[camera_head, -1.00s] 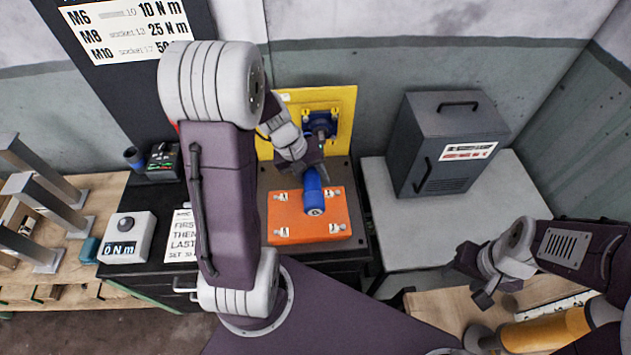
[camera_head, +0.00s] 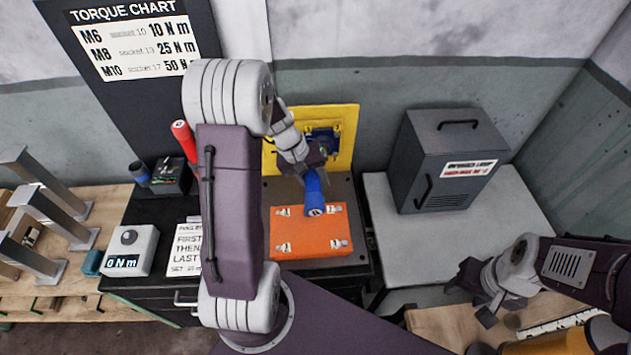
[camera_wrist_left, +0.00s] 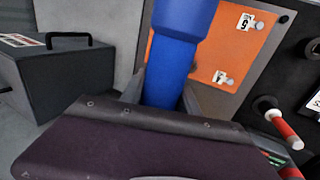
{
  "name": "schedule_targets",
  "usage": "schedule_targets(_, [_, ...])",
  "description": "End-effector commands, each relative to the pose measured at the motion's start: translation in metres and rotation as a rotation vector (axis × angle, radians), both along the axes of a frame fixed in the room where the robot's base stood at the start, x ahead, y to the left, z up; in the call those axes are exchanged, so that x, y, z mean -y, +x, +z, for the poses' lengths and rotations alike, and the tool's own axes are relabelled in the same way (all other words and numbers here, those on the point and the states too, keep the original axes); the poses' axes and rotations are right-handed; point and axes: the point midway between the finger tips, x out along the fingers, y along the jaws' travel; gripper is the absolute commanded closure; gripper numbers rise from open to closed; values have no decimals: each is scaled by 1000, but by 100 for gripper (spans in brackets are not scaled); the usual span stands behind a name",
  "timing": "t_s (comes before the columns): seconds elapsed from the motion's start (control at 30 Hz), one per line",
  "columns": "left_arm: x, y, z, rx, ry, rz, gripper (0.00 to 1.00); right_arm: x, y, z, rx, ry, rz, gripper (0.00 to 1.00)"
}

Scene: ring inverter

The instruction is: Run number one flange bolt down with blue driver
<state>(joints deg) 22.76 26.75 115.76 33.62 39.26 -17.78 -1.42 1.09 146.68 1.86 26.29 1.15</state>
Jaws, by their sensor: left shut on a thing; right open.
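My left gripper (camera_head: 316,168) is shut on the blue driver (camera_head: 314,194), which hangs over the upper part of the orange plate (camera_head: 305,245). The driver also fills the middle of the left wrist view (camera_wrist_left: 175,60). The orange plate carries several numbered tags with bolts near its corners; in the left wrist view, tags beside the driver (camera_wrist_left: 222,77) show on it. Which tag is number one is too small to tell in the head view. Whether the driver touches a bolt is not clear. My right gripper (camera_head: 478,290) is open and empty at the lower right.
A yellow panel (camera_head: 346,120) with a blue fitting stands behind the plate. A red-handled driver (camera_head: 184,138) stands left of my left arm. A torque readout (camera_head: 128,250) shows 0 N m. A grey cabinet (camera_head: 445,165) stands on the right table (camera_head: 395,250), whose front is clear.

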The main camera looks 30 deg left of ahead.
Motion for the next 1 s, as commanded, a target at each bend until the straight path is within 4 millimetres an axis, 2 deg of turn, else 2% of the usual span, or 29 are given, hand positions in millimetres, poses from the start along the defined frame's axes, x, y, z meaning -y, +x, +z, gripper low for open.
schedule_targets(1.0, [-5,8,1,1,0,0,100,0,0,4,0,0,0,50])
